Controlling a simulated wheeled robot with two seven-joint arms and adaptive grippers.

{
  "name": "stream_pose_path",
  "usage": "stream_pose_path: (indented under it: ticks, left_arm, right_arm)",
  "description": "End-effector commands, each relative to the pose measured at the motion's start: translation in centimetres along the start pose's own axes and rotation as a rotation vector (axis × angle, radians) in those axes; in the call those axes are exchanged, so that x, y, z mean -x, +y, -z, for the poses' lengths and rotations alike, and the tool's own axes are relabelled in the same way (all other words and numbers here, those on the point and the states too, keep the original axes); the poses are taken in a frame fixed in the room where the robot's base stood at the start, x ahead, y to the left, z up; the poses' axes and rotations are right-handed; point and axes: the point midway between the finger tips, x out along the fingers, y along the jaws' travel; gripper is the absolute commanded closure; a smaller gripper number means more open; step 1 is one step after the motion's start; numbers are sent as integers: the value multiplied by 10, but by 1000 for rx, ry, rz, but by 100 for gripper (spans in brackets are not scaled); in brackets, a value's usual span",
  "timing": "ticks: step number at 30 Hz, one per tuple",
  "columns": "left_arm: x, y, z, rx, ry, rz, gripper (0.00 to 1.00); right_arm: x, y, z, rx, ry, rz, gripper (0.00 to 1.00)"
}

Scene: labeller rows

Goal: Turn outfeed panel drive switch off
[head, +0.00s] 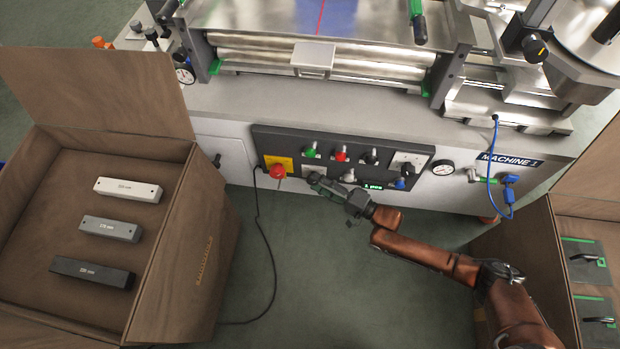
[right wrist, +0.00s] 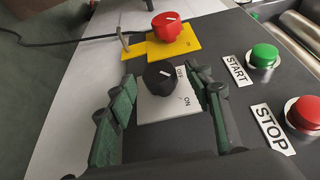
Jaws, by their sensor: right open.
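The dark control panel (head: 340,160) is on the front of the machine. Its black rotary switch (right wrist: 159,76) sits on a white plate (right wrist: 163,108) marked OFF and ON. A white line shows on the knob; I cannot tell for sure which mark it points to. In the head view the plate (head: 313,171) is partly hidden by my right gripper (head: 318,181). My right gripper is open, and in the right wrist view its green-padded fingers (right wrist: 164,90) stand either side of the knob with gaps. My left gripper is not in view.
A red knob (right wrist: 166,25) on a yellow plate is close beside the switch. Green START (right wrist: 264,56) and red STOP (right wrist: 303,114) buttons are on the other side. A brown box (head: 172,255) with several bars stands at left. A black cable (head: 268,235) hangs below the panel.

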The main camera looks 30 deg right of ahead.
Motion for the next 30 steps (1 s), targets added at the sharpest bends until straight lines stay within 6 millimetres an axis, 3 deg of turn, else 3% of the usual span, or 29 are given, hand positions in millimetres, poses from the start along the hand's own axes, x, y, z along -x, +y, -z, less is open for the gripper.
stream_pose_path:
  ticks: [6,17,30]
  left_arm:
    - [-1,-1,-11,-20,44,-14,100]
    - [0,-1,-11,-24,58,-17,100]
    - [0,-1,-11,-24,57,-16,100]
  right_arm:
    - [-22,2,0,-1,0,-1,53]
    - [-26,0,0,2,1,-1,54]
    - [-26,1,0,2,1,-1,84]
